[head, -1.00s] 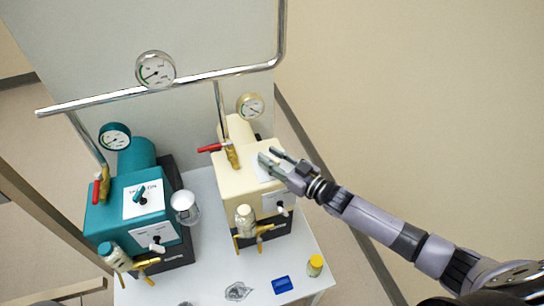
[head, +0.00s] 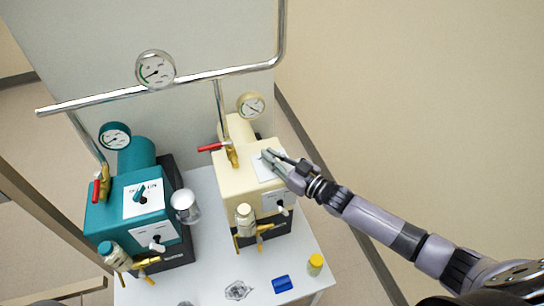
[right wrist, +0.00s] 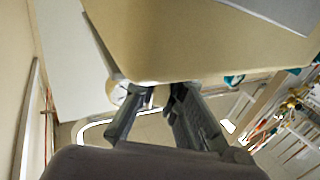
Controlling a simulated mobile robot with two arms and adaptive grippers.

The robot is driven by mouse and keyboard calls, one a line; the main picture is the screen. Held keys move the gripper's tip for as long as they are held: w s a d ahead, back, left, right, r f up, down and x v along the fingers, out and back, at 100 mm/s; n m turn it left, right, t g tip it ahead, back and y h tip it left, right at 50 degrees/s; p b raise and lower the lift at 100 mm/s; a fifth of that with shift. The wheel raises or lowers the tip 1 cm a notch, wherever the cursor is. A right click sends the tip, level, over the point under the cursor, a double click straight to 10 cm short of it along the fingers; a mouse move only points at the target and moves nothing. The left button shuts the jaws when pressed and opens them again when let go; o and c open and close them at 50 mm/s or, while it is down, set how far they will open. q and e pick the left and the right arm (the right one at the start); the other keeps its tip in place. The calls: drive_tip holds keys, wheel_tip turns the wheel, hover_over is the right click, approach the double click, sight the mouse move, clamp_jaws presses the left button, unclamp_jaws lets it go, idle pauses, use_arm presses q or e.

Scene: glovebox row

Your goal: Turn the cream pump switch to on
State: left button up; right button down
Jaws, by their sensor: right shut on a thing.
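The cream pump (head: 235,188) stands on the right of the white table, with a white switch plate (head: 262,171) on its top. My right gripper (head: 270,156) reaches in from the right over this plate. Its fingers are closed on the cream pump switch, which they hide, so I cannot read its position. In the right wrist view the gripper fingers (right wrist: 158,94) point at the cream housing (right wrist: 190,40), and the switch cannot be made out. My left gripper is not in view.
A teal pump (head: 108,216) with its own switch (head: 141,195) stands at the left. A red-handled valve (head: 231,154) is close left of my gripper. A yellow-capped jar (head: 315,265) and a blue item (head: 282,284) lie near the front edge.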

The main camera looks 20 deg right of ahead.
drive_tip(key=shift+a+r+m+t+h+p, duration=0.1)
drive_tip(key=shift+m+t+h+p, duration=0.5)
drive_tip(key=shift+m+h+p, duration=0.3)
drive_tip(key=shift+m+t+h+p, duration=0.45)
drive_tip(key=shift+m+h, duration=0.15)
drive_tip(key=shift+h, duration=0.5)
drive_tip(key=m+h, duration=0.1)
drive_tip(key=h, duration=0.1)
drive_tip(key=shift+m+t+h+p, duration=0.25)
drive_tip(key=shift+m+h+p, duration=0.05)
drive_tip(key=shift+h+p, duration=0.1)
drive_tip(key=shift+d+m+h, duration=0.2)
drive_tip(key=shift+m+h, duration=0.4)
drive_tip(key=shift+h, duration=0.5)
drive_tip(key=c, duration=1.7)
unclamp_jaws()
